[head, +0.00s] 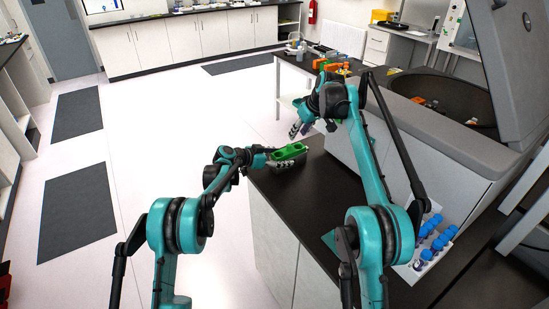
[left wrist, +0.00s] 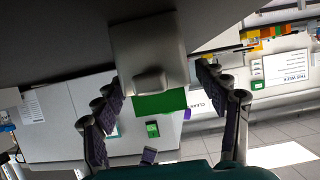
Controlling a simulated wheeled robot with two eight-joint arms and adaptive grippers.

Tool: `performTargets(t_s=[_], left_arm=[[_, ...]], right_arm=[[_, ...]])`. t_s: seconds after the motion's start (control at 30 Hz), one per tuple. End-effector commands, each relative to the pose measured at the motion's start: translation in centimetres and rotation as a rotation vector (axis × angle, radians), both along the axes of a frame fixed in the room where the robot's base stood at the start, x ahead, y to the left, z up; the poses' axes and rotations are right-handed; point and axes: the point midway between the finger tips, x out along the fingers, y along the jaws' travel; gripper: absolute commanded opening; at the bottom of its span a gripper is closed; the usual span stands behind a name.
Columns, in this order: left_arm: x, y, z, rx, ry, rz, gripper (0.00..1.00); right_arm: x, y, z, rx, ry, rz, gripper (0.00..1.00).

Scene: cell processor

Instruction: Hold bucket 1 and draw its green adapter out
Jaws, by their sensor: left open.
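A dark bucket (head: 283,164) with a green adapter (head: 291,151) in it sits at the edge of the black counter in the head view. My left gripper (head: 265,155) reaches it from the left. In the left wrist view the grey bucket (left wrist: 150,50) lies between the open, spread fingers of my left gripper (left wrist: 160,82); a green surface (left wrist: 160,103) shows just below it. I cannot tell whether a finger touches the bucket. My right gripper (head: 299,129) hangs above and slightly right of the bucket, apart from the adapter, fingers pointing down. Its opening is too small to judge.
A rack of blue-capped tubes (head: 430,243) stands at the right on the counter (head: 300,202). The open centrifuge bowl (head: 452,90) is at the back right, with its raised lid (head: 510,60) beside it. The floor left of the counter is clear.

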Motion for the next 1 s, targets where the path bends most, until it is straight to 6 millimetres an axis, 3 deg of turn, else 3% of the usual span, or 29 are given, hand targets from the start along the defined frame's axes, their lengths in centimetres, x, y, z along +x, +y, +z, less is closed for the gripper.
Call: performTargets(t_s=[0.2, 0.6, 0.67, 0.83, 0.87, 0.9, 1.0], left_arm=[[1.6, -2.2, -1.1, 0.000, 0.001, 0.000, 0.72], [2.1, -2.8, -1.5, 0.000, 0.001, 0.001, 0.72], [2.1, -2.8, -1.5, 0.000, 0.001, 0.001, 0.59], [2.1, -2.8, -1.5, 0.000, 0.001, 0.001, 0.14], [2.1, -2.8, -1.5, 0.000, 0.001, 0.001, 0.10], [2.1, -2.8, -1.5, 0.000, 0.001, 0.001, 0.42], [2.1, -2.8, -1.5, 0.000, 0.001, 0.001, 0.16]], right_arm=[[0.0, 0.0, 0.0, 0.000, 0.000, 0.000, 0.34], [0.0, 0.0, 0.0, 0.000, 0.000, 0.000, 0.34], [0.0, 0.0, 0.0, 0.000, 0.000, 0.000, 0.34], [0.0, 0.0, 0.0, 0.000, 0.000, 0.000, 0.34], [0.0, 0.0, 0.0, 0.000, 0.000, 0.000, 0.34], [0.0, 0.0, 0.0, 0.000, 0.000, 0.000, 0.34], [0.0, 0.0, 0.0, 0.000, 0.000, 0.000, 0.34]])
